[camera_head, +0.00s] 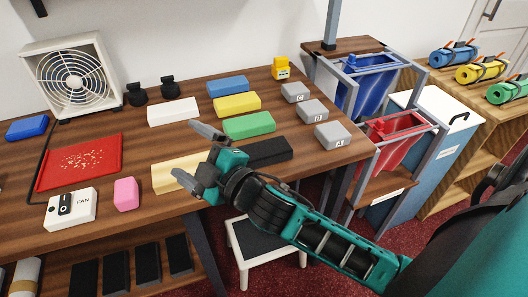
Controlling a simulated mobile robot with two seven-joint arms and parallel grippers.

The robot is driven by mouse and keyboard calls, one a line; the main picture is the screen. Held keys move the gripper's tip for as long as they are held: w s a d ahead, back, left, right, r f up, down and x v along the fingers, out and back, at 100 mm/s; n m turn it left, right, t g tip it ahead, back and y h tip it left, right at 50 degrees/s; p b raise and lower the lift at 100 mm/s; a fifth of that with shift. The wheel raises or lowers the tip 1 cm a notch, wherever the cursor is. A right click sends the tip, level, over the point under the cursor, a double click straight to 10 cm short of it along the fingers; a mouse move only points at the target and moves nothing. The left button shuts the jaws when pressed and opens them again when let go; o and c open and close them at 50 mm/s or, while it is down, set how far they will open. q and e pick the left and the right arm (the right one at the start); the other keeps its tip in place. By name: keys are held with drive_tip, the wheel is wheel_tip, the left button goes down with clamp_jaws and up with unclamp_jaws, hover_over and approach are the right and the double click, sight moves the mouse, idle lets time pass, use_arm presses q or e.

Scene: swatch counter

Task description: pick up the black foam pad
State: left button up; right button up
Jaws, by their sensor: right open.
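A black foam pad (273,151) lies flat on the wooden counter near its front edge, at the front of the right column of coloured pads. My right gripper (187,151) is open and empty, reaching in from the right, with its fingers pointing left. Its fingertips are to the left of the black pad, beside a cream pad (178,172). My right gripper's body hides the pad's left end. I cannot tell how high the gripper is above the counter. My left gripper is not in view.
Green (249,125), yellow (237,104), blue (228,87) and white (173,111) pads lie behind. Grey lettered blocks (333,135) stand to the right. A red tray (79,162), pink block (126,194) and fan (74,77) are left. A stool (247,271) stands below.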

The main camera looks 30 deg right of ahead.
drive_tip(key=a+r+n+y, duration=0.6)
drive_tip(key=r+n+y, duration=0.2)
drive_tip(key=n, duration=0.3)
drive_tip(key=a+r+n+g+y, duration=0.1)
drive_tip(key=a+n+g+y, duration=0.35)
drive_tip(key=n, duration=0.35)
drive_tip(key=n+g+h, duration=1.3)
drive_tip(key=n+h, duration=0.5)
drive_tip(key=n, duration=0.1)
hover_over(261, 149)
wheel_tip(261, 149, down, 7)
drive_tip(key=f, duration=0.6)
drive_tip(key=shift+s+d+f+p, duration=0.1)
drive_tip(key=shift+s+d+p, duration=0.2)
drive_tip(key=shift+d+p, duration=0.05)
drive_tip(key=shift+w+a+f, duration=0.1)
drive_tip(key=shift+a+f, duration=0.05)
drive_tip(key=shift+f, duration=0.85)
drive_tip(key=shift+w+a+f, duration=0.1)
drive_tip(key=shift+f, duration=0.9)
drive_tip(key=shift+w+a+f, duration=0.1)
drive_tip(key=shift+a+f, duration=0.05)
drive_tip(key=shift+f, duration=0.85)
drive_tip(key=shift+c, duration=0.3)
drive_tip(key=c, duration=1)
